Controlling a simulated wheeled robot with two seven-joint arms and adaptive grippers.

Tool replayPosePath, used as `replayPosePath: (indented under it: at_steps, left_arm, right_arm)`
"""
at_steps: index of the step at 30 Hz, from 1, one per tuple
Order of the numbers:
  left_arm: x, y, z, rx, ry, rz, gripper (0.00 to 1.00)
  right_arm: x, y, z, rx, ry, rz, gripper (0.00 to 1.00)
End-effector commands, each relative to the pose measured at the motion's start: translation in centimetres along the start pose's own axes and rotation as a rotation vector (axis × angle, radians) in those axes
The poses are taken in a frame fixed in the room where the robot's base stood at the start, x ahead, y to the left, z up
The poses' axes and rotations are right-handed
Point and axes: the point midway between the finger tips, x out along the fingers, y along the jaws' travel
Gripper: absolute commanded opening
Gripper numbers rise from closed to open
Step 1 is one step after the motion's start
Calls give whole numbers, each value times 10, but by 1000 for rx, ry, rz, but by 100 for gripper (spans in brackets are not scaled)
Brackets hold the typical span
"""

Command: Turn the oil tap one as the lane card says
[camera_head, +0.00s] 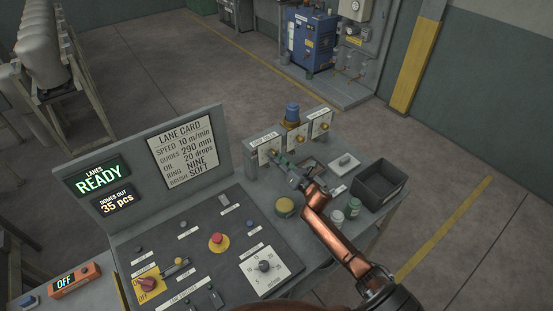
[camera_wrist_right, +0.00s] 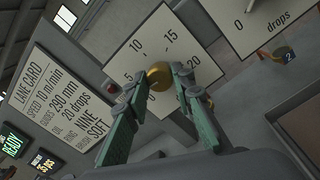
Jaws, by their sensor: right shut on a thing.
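The lane card (camera_head: 182,152) on the upright panel reads "OIL 20 drops"; it also shows in the right wrist view (camera_wrist_right: 62,98). Oil tap one is a brass knob (camera_wrist_right: 159,77) on a white dial plate (camera_wrist_right: 150,42) marked 5, 10, 15 and 20. The plate is the leftmost of three in the head view (camera_head: 264,148). My right gripper (camera_head: 279,160) is shut on the knob, its green fingers (camera_wrist_right: 160,77) on either side of it. The fingers hide part of the scale, and I cannot tell where the knob points. My left gripper is not in view.
Two similar tap plates (camera_head: 296,138) stand to the right, with a blue-capped container (camera_head: 292,113) behind. The control panel has a red button (camera_head: 217,240) and a dial (camera_head: 270,266).

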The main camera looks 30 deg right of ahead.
Motion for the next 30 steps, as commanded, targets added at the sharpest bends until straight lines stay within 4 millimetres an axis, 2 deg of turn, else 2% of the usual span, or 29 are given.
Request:
replayPosePath:
  at_steps: [14,30]
  left_arm:
    - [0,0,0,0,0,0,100]
    - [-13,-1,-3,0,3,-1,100]
  right_arm:
    - [0,1,0,455,-19,-4,0]
    - [0,2,0,968,-41,-8,0]
